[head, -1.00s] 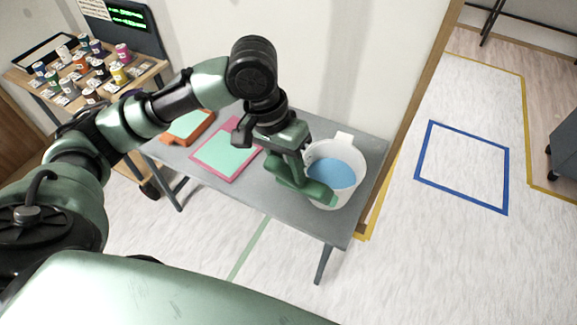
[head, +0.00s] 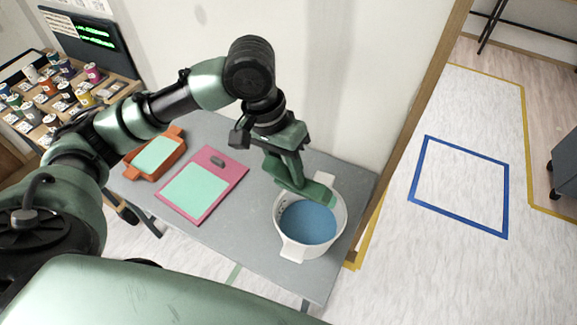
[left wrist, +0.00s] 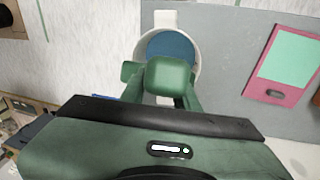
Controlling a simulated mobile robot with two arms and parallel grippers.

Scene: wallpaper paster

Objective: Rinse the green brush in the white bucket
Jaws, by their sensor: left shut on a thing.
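The white bucket (head: 293,250) stands on the grey table, with blue water (head: 308,224) in it. My left gripper (head: 287,163) is shut on the green brush (head: 320,194) and points down above the bucket's far side. The brush overlaps the far rim in the head view; I cannot tell whether it touches the rim or water. In the left wrist view the brush (left wrist: 169,74) sits between the fingers and covers part of the bucket (left wrist: 165,20). My right gripper is not in view.
The grey table (head: 245,226) also holds a pink board (head: 235,164) with a light green sheet and an orange tray (head: 134,171) to the left. A wall stands close behind the table. A cart with several small pots (head: 67,92) is at the far left.

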